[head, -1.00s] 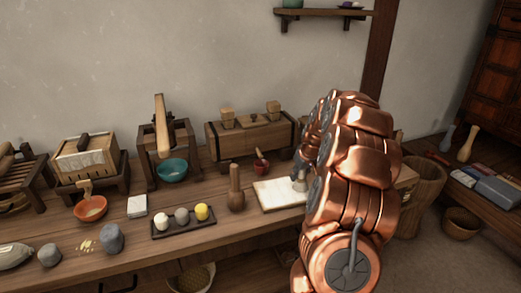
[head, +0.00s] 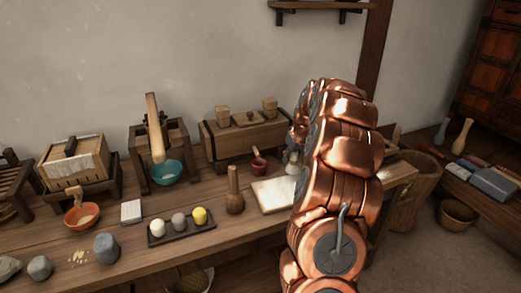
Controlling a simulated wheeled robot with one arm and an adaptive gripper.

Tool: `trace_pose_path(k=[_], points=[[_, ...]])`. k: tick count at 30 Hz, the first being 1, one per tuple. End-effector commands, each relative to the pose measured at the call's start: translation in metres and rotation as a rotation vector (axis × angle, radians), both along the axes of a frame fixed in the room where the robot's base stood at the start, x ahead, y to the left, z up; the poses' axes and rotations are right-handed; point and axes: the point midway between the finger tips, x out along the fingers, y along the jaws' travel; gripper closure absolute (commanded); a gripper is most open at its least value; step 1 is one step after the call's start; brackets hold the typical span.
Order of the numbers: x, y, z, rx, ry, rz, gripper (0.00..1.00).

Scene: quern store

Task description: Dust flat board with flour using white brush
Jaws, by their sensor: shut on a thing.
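The flat board (head: 268,196) is a pale slab on the bench, left of my copper arm, which hides its right end. My gripper (head: 295,148) is mostly hidden behind my arm; only a grey part shows. It is shut on the white brush (head: 292,167), whose pale head shows at the board's far right corner. I cannot tell whether the brush touches the board. A small dark red pot (head: 259,165) with a wooden handle in it stands just behind the board; its contents are not clear.
A wooden pestle (head: 235,192) stands left of the board. A dark tray (head: 182,229) holds three balls. A basket (head: 412,190) is right of the bench.

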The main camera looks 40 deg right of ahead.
Motion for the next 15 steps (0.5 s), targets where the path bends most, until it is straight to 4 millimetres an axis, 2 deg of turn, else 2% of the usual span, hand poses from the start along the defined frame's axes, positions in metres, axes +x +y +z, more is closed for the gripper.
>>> trace_pose_path(k=[9, 15], points=[[0.002, 0.002, 0.032, -0.001, -0.002, 0.005, 1.0], [0.003, 0.003, 0.045, -0.003, -0.002, 0.006, 1.0]])
